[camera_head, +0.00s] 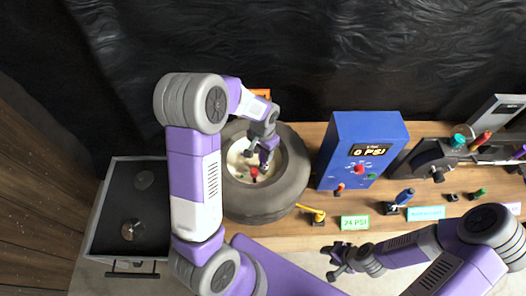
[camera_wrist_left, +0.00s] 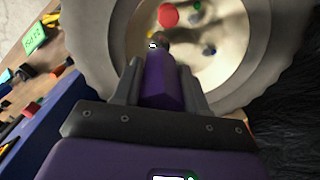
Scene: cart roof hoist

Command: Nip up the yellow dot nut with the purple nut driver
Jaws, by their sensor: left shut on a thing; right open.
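My left gripper (camera_head: 262,148) is over the wheel's hub and shut on the purple nut driver (camera_wrist_left: 158,80), which points down at the hub. In the left wrist view the driver's dark tip is at or just over a small yellowish spot (camera_wrist_left: 151,36), likely the yellow dot nut and partly hidden by the tip. I cannot tell whether the tip is seated on it. The hub also bears a red part (camera_wrist_left: 168,15), a green dot (camera_wrist_left: 197,6) and a blue dot (camera_wrist_left: 209,50). My right gripper (camera_head: 335,262) is open and empty at the table's front edge.
The wheel's dark tyre (camera_head: 262,204) lies flat on the wooden table. A blue box (camera_head: 342,138) reading 0 PSI stands right of it. A yellow tool (camera_head: 311,211), a blue-handled tool (camera_head: 404,197) and label cards lie in front. A black drawer unit (camera_head: 143,214) stands left.

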